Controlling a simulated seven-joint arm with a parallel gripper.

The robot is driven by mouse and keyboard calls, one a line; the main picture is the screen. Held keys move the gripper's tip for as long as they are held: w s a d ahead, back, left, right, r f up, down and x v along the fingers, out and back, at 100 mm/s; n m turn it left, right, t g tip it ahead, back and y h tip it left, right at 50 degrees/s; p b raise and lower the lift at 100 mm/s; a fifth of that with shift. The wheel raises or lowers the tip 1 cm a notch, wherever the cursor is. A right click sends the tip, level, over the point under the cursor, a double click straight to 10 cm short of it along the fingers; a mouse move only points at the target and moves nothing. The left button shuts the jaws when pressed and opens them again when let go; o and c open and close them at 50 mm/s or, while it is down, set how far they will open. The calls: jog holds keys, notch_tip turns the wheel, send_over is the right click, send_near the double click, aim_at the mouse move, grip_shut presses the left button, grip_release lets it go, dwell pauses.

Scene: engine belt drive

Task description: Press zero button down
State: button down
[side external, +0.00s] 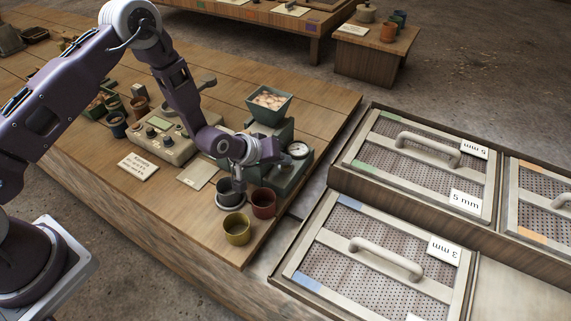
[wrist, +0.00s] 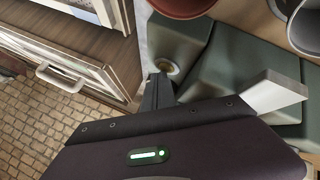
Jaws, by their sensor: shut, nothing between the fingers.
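A green weighing machine (side external: 290,175) stands near the table's right edge, with a hopper (side external: 268,113) of pale pieces and a round white dial (side external: 298,150). In the wrist view, a small round pale button (wrist: 168,66) with a brass-coloured rim sits on the green housing (wrist: 183,42). I take it to be the zero button; no label is readable. My gripper (side external: 238,184) is shut and empty, pointing down by the machine. In the wrist view its dark tip (wrist: 158,84) is just below the button; I cannot tell whether they touch. In the side view the button cannot be made out.
A grey cup (side external: 229,196), a red cup (side external: 263,204) and a yellow cup (side external: 238,231) stand close to my gripper. A control box (side external: 168,143) and a label card (side external: 138,167) lie to the left. Framed mesh screens (side external: 375,258) are at the right.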

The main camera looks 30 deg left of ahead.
aim_at(283, 168)
dwell(0.3)
jog(key=shift+r, duration=0.8)
jog(key=shift+r, duration=2.5)
